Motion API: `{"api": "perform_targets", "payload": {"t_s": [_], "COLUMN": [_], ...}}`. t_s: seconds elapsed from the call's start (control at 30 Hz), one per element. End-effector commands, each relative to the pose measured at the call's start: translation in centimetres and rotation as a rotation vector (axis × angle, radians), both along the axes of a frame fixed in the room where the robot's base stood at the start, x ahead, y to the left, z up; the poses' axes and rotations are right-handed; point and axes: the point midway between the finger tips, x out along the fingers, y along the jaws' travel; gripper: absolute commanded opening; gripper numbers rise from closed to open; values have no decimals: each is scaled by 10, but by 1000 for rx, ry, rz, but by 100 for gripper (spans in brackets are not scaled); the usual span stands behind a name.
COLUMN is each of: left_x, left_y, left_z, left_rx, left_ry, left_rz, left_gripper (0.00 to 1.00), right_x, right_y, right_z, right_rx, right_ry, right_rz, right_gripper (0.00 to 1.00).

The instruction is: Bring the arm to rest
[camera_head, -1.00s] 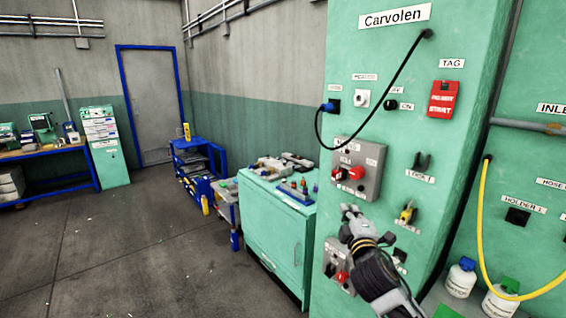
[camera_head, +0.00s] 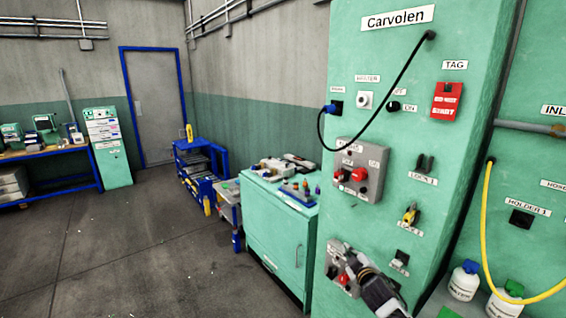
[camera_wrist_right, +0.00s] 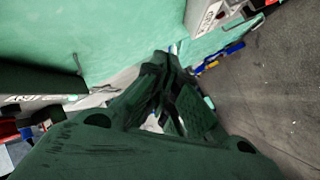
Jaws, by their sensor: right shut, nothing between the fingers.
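My right gripper (camera_head: 348,258) is low in the head view, in front of the lower grey switch box on the green Carvolen press (camera_head: 455,190). It is shut and empty. It covers part of that box (camera_head: 334,272), and I cannot tell whether it touches it. In the right wrist view the dark fingers (camera_wrist_right: 172,75) lie close together, with the green panel to their left and the grey floor to their right. My left gripper is not in view.
A green cabinet (camera_head: 275,235) stands to the left. White bottles (camera_head: 464,281) stand at lower right. The floor (camera_head: 150,250) at left is open.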

Motion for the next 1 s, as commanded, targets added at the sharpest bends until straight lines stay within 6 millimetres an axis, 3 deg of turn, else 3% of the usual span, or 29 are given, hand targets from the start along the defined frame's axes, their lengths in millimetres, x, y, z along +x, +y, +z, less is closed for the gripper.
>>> {"api": "perform_targets", "payload": {"t_s": [0.03, 0.27, 0.47, 0.77, 1.0], "left_x": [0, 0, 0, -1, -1], "left_y": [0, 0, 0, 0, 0], "left_z": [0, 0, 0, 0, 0], "left_rx": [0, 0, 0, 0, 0], "left_ry": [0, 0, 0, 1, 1], "left_rz": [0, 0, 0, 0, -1], "left_gripper": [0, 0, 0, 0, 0], "right_x": [1, -5, -28, -90, -159], "right_y": [-7, -36, -60, -88, -103], "right_z": [-20, -110, -193, -314, -400], "right_rx": [23, 125, 204, 289, 329], "right_ry": [28, 149, 262, 433, 570], "right_rz": [-11, -64, -123, -221, -298], "right_gripper": [0, 0, 0, 0, 0]}}
